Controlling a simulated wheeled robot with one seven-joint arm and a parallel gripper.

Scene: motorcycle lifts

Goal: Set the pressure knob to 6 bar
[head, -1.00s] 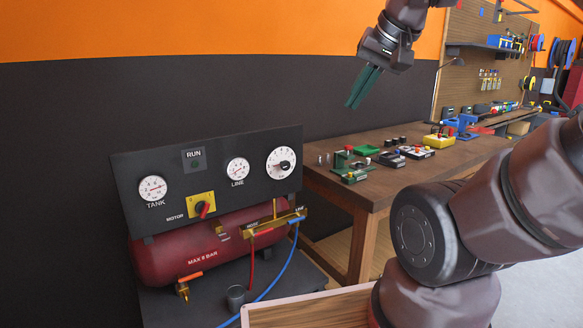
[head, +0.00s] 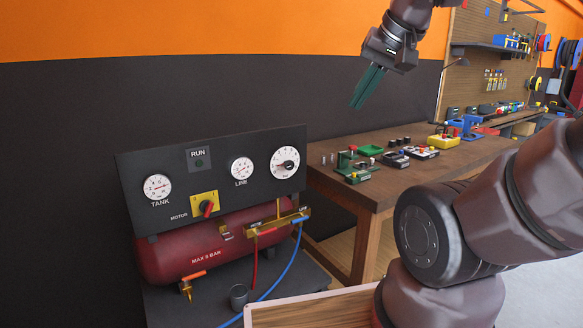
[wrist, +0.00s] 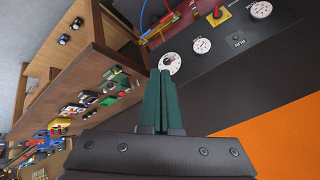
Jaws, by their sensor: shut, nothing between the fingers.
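The pressure knob is a dark knob on a round white dial (head: 285,162) at the right end of the black compressor panel (head: 225,170). The dial also shows in the wrist view (wrist: 170,64), just beyond my fingertips. The numbers around it are too small to read. The LINE gauge (head: 241,169) and the TANK gauge (head: 157,187) sit to its left, with red needles. My gripper (head: 357,105) has green fingers, closed together and empty, and points downward in the air above and right of the panel. The closed fingers also show in the wrist view (wrist: 160,73).
A wooden workbench (head: 385,190) with several small parts and boxes stands right of the compressor. The red tank (head: 185,256), blue hose (head: 283,272) and red motor switch (head: 206,208) are below the gauges. Open air lies between gripper and panel.

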